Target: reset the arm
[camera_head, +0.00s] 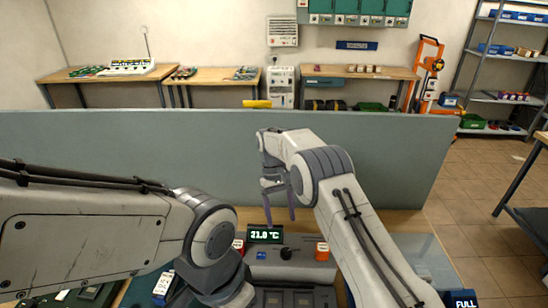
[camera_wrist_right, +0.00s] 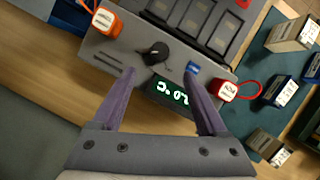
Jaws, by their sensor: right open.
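My right gripper (camera_head: 280,217) points down just above the display end of a grey device (camera_head: 289,270). It is open, with its two purple fingers (camera_wrist_right: 159,74) spread and nothing between them. In the right wrist view the fingertips lie over the device's edge, on either side of its black knob (camera_wrist_right: 154,53) and display (camera_wrist_right: 168,93); I cannot tell if they touch. The display reads 21.0 °C in the head view (camera_head: 265,234). My left arm comes in from the left, its wrist at the device's left side; its gripper fingers do not show.
A grey-green partition (camera_head: 100,135) stands behind the bench. Shelves (camera_head: 500,95) stand at the far right, with open floor before them.

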